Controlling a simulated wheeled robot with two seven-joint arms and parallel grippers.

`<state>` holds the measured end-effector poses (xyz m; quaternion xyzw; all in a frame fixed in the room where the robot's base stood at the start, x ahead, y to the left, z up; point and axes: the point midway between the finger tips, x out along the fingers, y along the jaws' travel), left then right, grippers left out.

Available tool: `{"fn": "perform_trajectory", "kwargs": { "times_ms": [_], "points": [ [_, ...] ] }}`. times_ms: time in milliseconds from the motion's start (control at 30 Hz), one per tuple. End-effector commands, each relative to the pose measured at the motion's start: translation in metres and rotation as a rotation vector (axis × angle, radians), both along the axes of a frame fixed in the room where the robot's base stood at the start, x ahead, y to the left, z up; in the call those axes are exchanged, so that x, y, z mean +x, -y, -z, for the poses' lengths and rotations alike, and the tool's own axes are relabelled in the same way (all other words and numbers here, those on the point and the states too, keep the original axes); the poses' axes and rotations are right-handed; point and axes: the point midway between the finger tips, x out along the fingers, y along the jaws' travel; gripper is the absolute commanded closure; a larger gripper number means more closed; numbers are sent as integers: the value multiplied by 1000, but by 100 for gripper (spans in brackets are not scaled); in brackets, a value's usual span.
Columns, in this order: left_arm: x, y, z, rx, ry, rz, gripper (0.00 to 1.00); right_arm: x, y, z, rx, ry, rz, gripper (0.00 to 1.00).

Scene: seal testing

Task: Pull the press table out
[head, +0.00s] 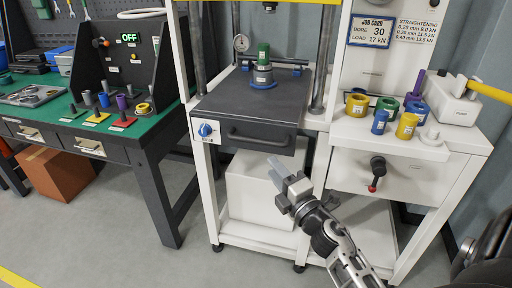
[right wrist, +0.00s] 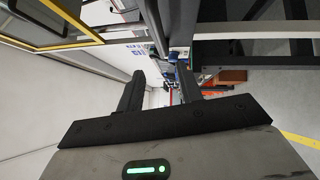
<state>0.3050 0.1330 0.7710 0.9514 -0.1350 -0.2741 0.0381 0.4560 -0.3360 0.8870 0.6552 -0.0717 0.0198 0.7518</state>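The press table (head: 240,108) is a dark grey block with a bar handle (head: 260,139) across its front face. My left gripper is not in view.
A green-topped workbench (head: 150,124) stands at the left, with a control panel showing OFF. A white side stand (head: 400,150) at the right carries coloured cups, a pump and a black lever with a red tip (head: 376,172). The floor in front is clear.

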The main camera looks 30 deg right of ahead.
Motion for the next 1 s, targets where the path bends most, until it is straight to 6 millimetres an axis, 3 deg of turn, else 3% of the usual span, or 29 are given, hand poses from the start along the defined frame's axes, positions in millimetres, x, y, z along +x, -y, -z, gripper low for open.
{"fn": "perform_trajectory", "kwargs": {
  "times_ms": [400,1000],
  "points": [
    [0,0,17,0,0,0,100,-60,-4,9,1,1,0,64],
    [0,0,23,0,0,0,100,48,-10,2,37,4,-46,64]
  ]
}}
